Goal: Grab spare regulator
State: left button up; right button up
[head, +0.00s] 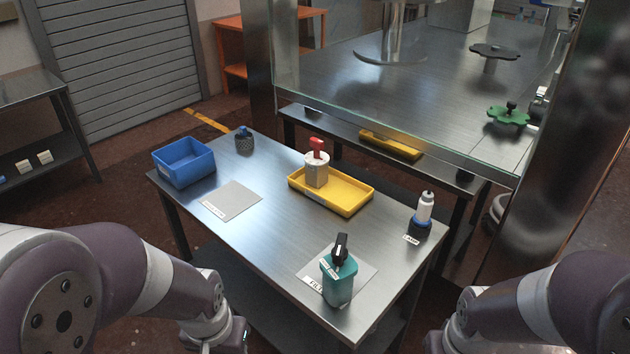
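No label clearly reads as the spare regulator, and I cannot tell for sure which part it is. A whitish cylindrical part with a red handle (316,167) stands upright in the yellow tray (345,194) at the table's middle. A teal canister with a black top handle (340,279) stands upright on a labelled grey pad (367,271) at the front right. A second labelled grey pad (232,200) at the left is bare. My two arms come in at the lower corners, away from these parts; their fingertips are below the picture edge.
A blue bin (184,161) and a dark, blue-topped jar (244,141) stand at the table's back left. A white bottle in a dark holder (424,216) is at the right edge. A glass-fronted enclosure stands behind the table. The table's front left is clear.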

aim_at(316, 171)
jog(key=k+z, duration=0.1)
jog(key=z, duration=0.35)
jog(key=k+z, duration=0.1)
jog(key=z, duration=0.35)
jog(key=k+l+z, duration=0.1)
jog(key=z, duration=0.35)
jog(key=k+l+z, duration=0.1)
jog(key=z, duration=0.35)
jog(key=j, duration=0.55)
jog(key=j+z, duration=0.15)
jog(key=j, duration=0.4)
jog(key=k+j, duration=0.1)
jog(key=j, duration=0.45)
jog(key=j+z, duration=0.1)
jog(key=j, duration=0.45)
jog(key=k+j+z, duration=0.1)
jog(key=j, duration=0.45)
jog(key=k+j, duration=0.1)
jog(key=j, duration=0.45)
jog(key=k+j+z, duration=0.1)
jog(key=j, duration=0.45)
